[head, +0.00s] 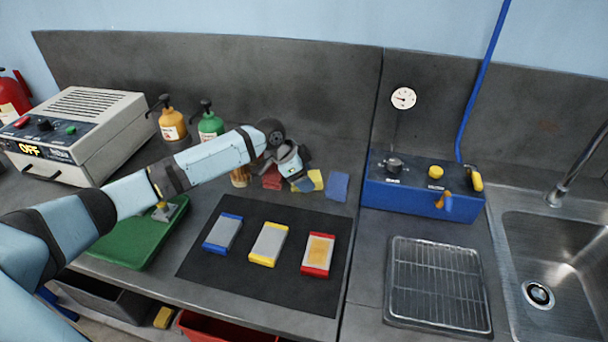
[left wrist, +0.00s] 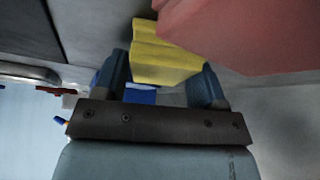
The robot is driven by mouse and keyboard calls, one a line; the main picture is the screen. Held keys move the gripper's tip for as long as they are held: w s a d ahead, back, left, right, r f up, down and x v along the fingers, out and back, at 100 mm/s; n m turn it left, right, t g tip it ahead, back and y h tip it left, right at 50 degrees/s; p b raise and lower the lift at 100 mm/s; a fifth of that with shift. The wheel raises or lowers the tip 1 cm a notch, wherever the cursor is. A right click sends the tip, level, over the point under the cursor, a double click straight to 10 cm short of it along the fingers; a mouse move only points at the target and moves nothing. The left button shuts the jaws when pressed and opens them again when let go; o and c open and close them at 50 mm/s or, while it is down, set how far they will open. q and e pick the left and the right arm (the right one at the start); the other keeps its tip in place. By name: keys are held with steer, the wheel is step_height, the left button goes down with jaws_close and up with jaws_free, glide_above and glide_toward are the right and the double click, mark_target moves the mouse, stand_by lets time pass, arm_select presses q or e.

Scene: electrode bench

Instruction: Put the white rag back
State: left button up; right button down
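No white rag can be made out in either view. A red rag (head: 272,178), a yellow rag (head: 317,179) and a blue rag (head: 338,186) lie in a row at the back of the bench. My left gripper (head: 304,168) is over this row, partly hiding the red and yellow rags. In the left wrist view its two fingers (left wrist: 161,82) are apart. The yellow rag (left wrist: 165,55) shows between and beyond them, the red rag (left wrist: 255,30) is large at upper right, and some blue (left wrist: 140,96) shows behind. I see nothing clasped. My right gripper is not in view.
A dark mat (head: 210,265) holds three plates with blue, yellow and red ends. A green tray (head: 120,245) lies to its left under my arm. Orange (head: 172,124) and green (head: 210,126) bottles stand behind. A blue box (head: 420,197), rack (head: 438,285) and sink (head: 555,250) are right.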

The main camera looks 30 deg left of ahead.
arm_select(q)
steer(key=shift+o, duration=1.1)
steer(key=shift+a+r, duration=0.1)
steer(key=shift+r, duration=0.15)
steer(key=v, duration=1.1)
steer(key=shift+r, duration=0.4)
steer(key=shift+s+a, duration=0.1)
